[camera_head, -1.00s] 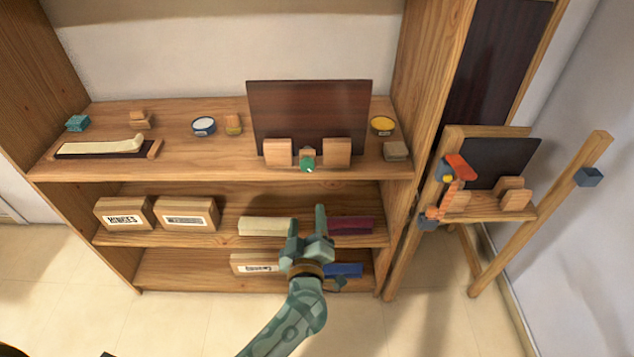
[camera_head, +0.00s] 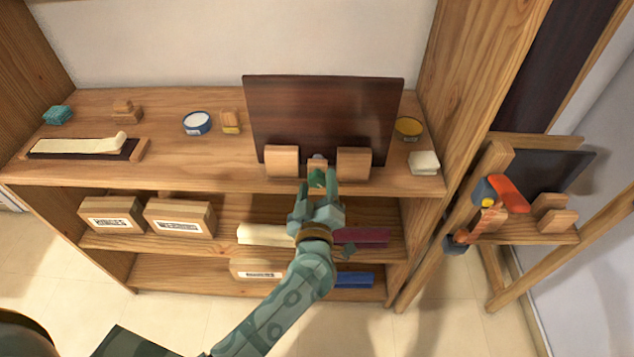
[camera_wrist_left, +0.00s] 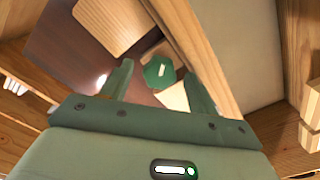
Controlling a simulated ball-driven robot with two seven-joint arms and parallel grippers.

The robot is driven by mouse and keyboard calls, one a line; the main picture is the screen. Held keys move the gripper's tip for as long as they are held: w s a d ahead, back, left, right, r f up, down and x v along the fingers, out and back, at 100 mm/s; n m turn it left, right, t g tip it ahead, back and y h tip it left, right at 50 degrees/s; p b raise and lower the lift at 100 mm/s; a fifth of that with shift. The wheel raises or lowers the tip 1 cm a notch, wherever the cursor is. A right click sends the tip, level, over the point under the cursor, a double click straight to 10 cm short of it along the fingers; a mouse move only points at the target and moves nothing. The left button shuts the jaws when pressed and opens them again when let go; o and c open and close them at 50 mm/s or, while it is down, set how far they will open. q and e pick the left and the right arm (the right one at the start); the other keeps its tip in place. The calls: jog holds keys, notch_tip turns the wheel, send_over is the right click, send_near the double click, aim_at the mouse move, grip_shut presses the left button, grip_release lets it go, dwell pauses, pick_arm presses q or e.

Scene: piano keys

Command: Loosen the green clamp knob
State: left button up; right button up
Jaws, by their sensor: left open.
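The green clamp knob (camera_head: 317,178) is at the front of the upper shelf, below a dark brown board (camera_head: 322,115) and between two wooden blocks. In the left wrist view the knob (camera_wrist_left: 159,72) is an angular green piece with a pale mark. My left gripper (camera_head: 317,187) is open at the knob, fingers pointing toward the shelf. In the left wrist view the knob appears between the two fingertips, with space on both sides. I cannot tell whether the fingers reach its depth. My right gripper is not in view.
Wooden blocks (camera_head: 282,161) (camera_head: 353,163) flank the knob closely. A white block (camera_head: 424,162) and a yellow-topped tin (camera_head: 408,128) sit to the right. Boxes (camera_head: 180,218) fill the lower shelf's left. An easel with an orange clamp (camera_head: 508,194) stands at the right.

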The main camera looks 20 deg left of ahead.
pick_arm(q)
jog(key=shift+c, duration=1.2)
jog(key=c, duration=0.7)
jog(key=shift+c, duration=0.2)
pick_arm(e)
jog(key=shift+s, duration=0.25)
